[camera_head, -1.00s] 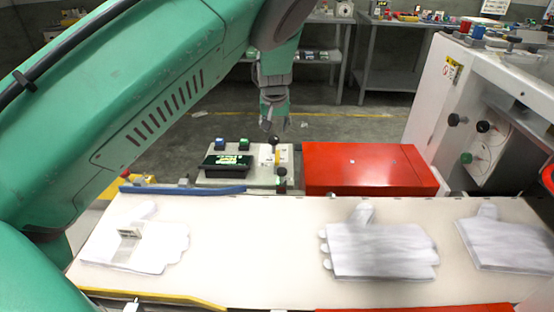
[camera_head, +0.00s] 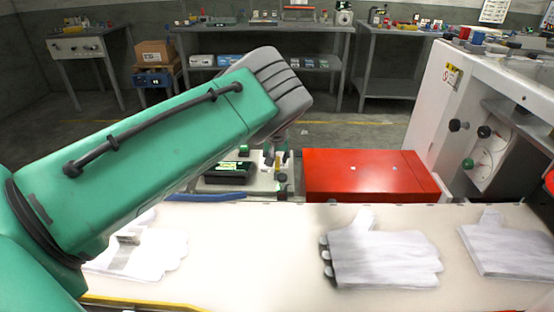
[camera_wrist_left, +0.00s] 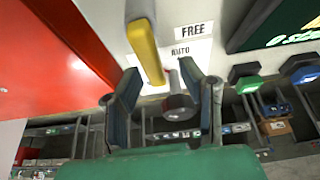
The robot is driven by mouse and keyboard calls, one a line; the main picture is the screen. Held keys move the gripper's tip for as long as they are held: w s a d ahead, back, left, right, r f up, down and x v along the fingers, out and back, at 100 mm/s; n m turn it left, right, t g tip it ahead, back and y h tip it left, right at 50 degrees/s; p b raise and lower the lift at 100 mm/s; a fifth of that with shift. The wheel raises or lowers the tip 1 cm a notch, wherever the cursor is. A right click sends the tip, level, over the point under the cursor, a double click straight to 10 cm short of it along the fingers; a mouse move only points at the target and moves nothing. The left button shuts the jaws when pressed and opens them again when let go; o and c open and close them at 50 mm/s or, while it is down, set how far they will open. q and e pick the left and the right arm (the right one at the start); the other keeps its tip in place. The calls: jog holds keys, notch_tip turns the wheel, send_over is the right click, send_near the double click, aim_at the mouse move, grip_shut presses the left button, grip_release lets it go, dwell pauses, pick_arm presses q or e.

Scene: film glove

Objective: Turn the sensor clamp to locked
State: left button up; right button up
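The control panel (camera_head: 262,184) sits behind the conveyor. In the left wrist view it carries a yellow lever (camera_wrist_left: 147,52), a dark grey knob on a stem (camera_wrist_left: 178,100) and labels, one reading FREE (camera_wrist_left: 193,30). Another label seems to read AUTO; a third is partly covered. I cannot tell for certain which part is the sensor clamp. My left gripper (camera_wrist_left: 172,80) is open, its fingers on either side of the grey knob, with a gap to each. In the head view, my left gripper (camera_head: 276,152) is at the panel, partly hidden by my forearm. My right gripper is not in view.
A red box (camera_head: 370,175) stands right of the panel. White gloves (camera_head: 380,252) lie on the pale conveyor (camera_head: 260,260) in front. Blue and green buttons (camera_wrist_left: 248,82) sit beside the knob. A white machine (camera_head: 440,100) stands at the right.

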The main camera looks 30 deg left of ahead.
pick_arm(q)
jog(key=shift+d, duration=0.35)
jog(key=shift+d+r, duration=0.1)
grip_shut()
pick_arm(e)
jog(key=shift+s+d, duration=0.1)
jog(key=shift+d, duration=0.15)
pick_arm(q)
jog(key=shift+a, duration=0.2)
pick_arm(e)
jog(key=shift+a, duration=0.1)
